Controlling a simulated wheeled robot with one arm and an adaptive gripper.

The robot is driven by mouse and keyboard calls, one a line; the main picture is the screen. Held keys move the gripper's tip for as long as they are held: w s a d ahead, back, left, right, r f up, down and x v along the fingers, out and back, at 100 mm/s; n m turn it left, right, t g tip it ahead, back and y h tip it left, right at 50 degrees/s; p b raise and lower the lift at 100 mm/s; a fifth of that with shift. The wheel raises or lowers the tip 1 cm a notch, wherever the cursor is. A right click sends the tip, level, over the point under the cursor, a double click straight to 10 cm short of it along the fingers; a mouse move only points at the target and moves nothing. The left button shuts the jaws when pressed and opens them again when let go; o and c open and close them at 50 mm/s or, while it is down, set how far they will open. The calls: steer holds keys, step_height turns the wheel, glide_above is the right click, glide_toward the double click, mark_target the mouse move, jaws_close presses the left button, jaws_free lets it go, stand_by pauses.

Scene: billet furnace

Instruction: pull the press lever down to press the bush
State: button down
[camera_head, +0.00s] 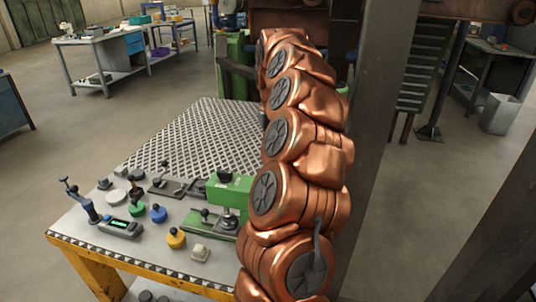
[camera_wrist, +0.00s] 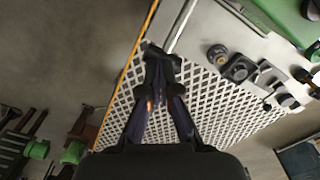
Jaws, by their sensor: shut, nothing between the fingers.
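A green press-like fixture (camera_head: 230,192) stands on the workbench, left of my arm and partly hidden by it. Part of a green body also shows at the top right of the wrist view (camera_wrist: 282,18). I cannot make out the press lever or the bush for certain. A pale thin bar (camera_wrist: 180,26) lies near the fingertips in the wrist view; I cannot tell whether it is the lever. My gripper (camera_wrist: 162,65) is shut and empty, over the bench's lattice plate (camera_wrist: 215,110). In the head view my arm hides the gripper.
The workbench (camera_head: 150,262) carries a blue upright handle (camera_head: 80,200), a device with a green display (camera_head: 120,228), a yellow knob (camera_head: 176,238), a blue knob (camera_head: 158,212) and small dark fixtures. The lattice (camera_head: 215,130) behind them looks clear. A grey post (camera_head: 385,130) stands right of my arm.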

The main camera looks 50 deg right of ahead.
steer(key=shift+r+p, duration=1.1)
steer(key=shift+r, duration=1.45)
steer(key=shift+r, duration=0.1)
step_height(320, 180, up, 5)
steer(key=p, duration=0.2)
steer(key=shift+p, duration=0.35)
steer(key=shift+a, duration=0.1)
